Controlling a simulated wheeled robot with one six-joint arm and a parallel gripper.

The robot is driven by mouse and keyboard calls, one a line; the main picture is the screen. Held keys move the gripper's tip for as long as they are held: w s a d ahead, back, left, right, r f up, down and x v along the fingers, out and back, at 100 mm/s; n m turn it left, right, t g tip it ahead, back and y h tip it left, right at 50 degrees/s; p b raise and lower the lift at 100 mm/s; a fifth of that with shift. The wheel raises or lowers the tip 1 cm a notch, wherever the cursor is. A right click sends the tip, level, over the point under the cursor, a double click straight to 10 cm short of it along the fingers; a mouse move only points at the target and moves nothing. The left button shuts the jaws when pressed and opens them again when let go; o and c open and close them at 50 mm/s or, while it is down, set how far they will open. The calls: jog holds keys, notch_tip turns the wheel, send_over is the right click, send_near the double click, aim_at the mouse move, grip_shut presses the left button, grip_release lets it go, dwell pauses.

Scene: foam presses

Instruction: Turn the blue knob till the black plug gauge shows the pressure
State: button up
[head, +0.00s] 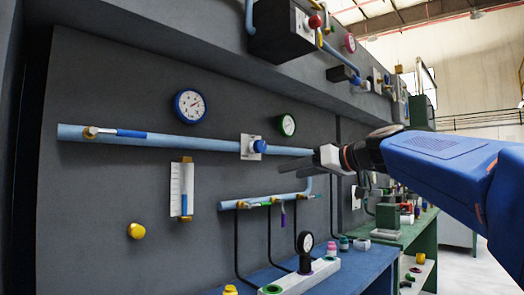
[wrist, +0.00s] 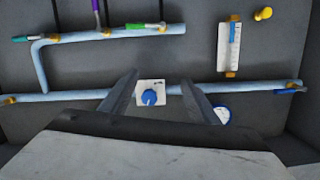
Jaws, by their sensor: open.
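The blue knob (head: 259,146) sits on a white square plate on the pale blue wall pipe. In the wrist view the knob (wrist: 150,97) carries a light mark and appears between my fingers, with gaps to both. My gripper (head: 281,169) is open and empty, to the right of and slightly below the knob in the head view. It also shows in the wrist view (wrist: 159,77). The black plug gauge (head: 305,243) stands upright on a pale block on the bench, its small white dial too small to read.
A blue-rimmed gauge (head: 190,106) and a green-rimmed gauge (head: 287,124) are on the wall above the pipe. A lower pipe (head: 238,204) carries several coloured-handled valves. A yellow knob (head: 136,231) and a sight tube (head: 181,190) are at left. The blue bench (head: 345,277) is below.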

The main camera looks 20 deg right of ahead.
aim_at(263, 146)
jog(key=w+d+r+n+t+y, duration=0.1)
jog(key=w+d+r+t, duration=0.15)
jog(key=r, duration=0.55)
jog(key=shift+g, duration=0.35)
jog(key=x, duration=1.6)
jog(key=shift+w+r, duration=0.15)
jog(key=shift+w, duration=0.25)
jog(key=c, duration=1)
